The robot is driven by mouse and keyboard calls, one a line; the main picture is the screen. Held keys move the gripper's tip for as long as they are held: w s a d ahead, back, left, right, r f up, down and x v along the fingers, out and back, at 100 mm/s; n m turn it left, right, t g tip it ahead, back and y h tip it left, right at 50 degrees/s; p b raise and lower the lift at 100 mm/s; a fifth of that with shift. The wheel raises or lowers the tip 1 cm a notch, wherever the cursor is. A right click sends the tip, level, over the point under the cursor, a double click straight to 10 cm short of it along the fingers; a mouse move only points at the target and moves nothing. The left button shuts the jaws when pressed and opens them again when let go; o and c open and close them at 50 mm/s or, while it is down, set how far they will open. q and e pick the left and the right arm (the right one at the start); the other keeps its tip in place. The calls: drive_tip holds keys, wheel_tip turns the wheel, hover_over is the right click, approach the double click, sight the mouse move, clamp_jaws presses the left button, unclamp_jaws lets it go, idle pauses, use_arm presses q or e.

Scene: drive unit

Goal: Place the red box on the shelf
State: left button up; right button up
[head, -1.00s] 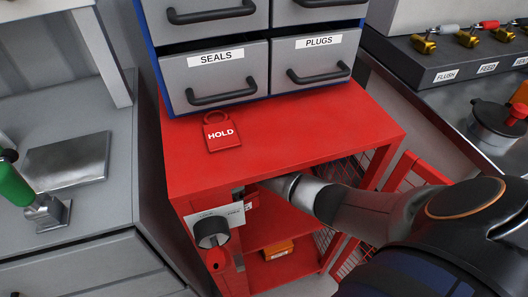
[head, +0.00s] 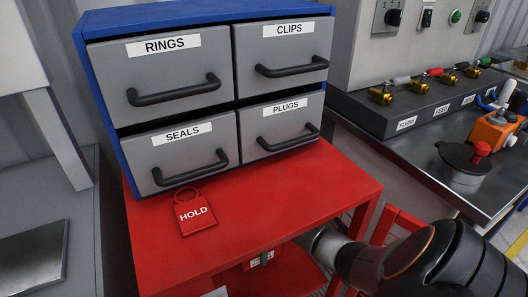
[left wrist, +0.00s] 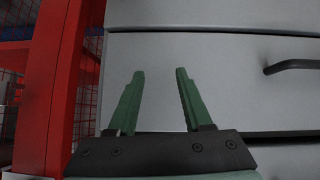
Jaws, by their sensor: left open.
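The left gripper is outside the head view.
A blue drawer unit (head: 105,120) with grey labelled drawers stands on the cabinet. A red HOLD tag (head: 195,213) lies on the cabinet top before it. At right is a metal bench (head: 430,150) with brass valves and an orange device (head: 492,132). A grey worktop is at left.

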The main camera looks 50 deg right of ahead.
drive_tip(key=shift+s+d, duration=0.1)
drive_tip(key=shift+d, duration=0.45)
drive_tip(key=f+b, duration=0.1)
drive_tip(key=d+f, duration=0.1)
drive_tip(key=f, duration=0.1)
drive_tip(key=shift+s+f+b, duration=0.2)
drive_tip(key=shift+f+b, duration=0.05)
drive_tip(key=shift+b, duration=0.15)
drive_tip(key=shift+d, duration=0.1)
drive_tip(key=o, duration=1.6)
drive_tip(key=shift+f, duration=0.15)
drive_tip(key=shift+c, duration=0.2)
wheel_tip(320, 180, up, 7)
drive_tip(key=p, duration=0.3)
drive_tip(key=shift+r, duration=0.4)
